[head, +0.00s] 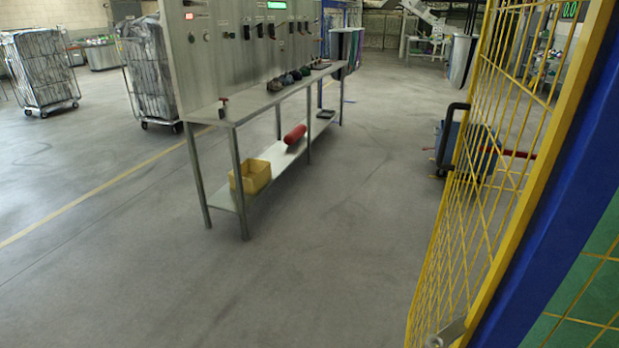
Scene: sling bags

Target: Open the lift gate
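The gate (537,174), a yellow frame with wire mesh, stands upright along the right side, close to me and seen at a steep angle. It adjoins a blue post (562,205). A black bent handle (455,125) shows at the mesh's left edge; I cannot tell whether it belongs to the gate or to the cart behind. A small grey metal fitting (449,332) sits low on the gate at the bottom edge. How far the gate stands open is not clear. My gripper is not in view.
A steel bench (268,106) with a control panel stands left of centre; a yellow bin (250,177) and red cylinder (295,134) lie on its lower shelf. A blue cart (472,148) is behind the mesh. Wheeled cages (40,70) stand far left. The floor between bench and gate is clear.

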